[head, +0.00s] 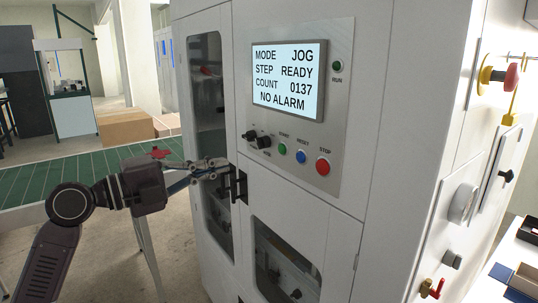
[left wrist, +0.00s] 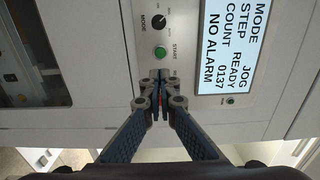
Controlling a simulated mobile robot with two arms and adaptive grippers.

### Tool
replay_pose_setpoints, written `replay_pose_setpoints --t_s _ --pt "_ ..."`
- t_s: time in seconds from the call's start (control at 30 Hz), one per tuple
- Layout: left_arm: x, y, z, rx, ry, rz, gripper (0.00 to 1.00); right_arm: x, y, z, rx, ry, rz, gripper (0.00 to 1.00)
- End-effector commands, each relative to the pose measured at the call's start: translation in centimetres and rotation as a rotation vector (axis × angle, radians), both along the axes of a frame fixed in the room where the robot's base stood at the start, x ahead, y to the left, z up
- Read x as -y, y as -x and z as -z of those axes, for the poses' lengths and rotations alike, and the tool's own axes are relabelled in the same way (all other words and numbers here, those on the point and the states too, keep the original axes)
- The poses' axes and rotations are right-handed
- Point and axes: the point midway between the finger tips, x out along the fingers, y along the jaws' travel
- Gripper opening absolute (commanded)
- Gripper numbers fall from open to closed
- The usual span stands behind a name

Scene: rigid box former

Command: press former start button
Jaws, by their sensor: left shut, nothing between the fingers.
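The green start button (head: 282,149) sits on the former's control panel below the screen, left of the blue reset button (head: 300,156) and red stop button (head: 323,166). My left gripper (head: 226,163) is shut and empty, to the left of the button in the head view and apart from it. In the left wrist view the start button (left wrist: 160,52) lies just beyond the closed fingertips (left wrist: 160,76), fully visible. The fingers there hide the reset button and most of the stop button. My right gripper is not in view.
A black mode knob (head: 258,139) is left of the start button. The screen (head: 289,78) reads MODE JOG, STEP READY, COUNT 0137, NO ALARM. A black door handle (head: 238,186) juts out close to my left gripper. A green conveyor (head: 95,172) stands behind my left arm.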

Motion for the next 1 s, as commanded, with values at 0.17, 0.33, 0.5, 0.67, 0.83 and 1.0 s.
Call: replay_pose_setpoints --t_s 0.17,0.33,0.5,0.67,0.83,1.0 --pt "0.0 0.1 -0.1 0.005 -0.004 0.003 0.00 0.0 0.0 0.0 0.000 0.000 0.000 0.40" --pt "0.1 0.0 -0.1 0.004 -0.002 0.002 0.00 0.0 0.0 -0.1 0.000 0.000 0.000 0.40" --pt "1.3 -0.8 -0.4 0.002 0.000 0.004 0.00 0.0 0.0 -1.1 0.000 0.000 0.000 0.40" --pt "3.8 -2.5 -0.7 0.000 0.002 0.005 0.00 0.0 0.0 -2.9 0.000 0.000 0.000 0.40" --pt "6.8 -4.7 -0.8 0.000 0.001 0.004 0.00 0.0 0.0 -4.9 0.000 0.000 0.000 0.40" --pt "9.3 -6.6 -0.7 0.000 0.000 0.003 0.00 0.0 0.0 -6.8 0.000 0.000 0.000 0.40"
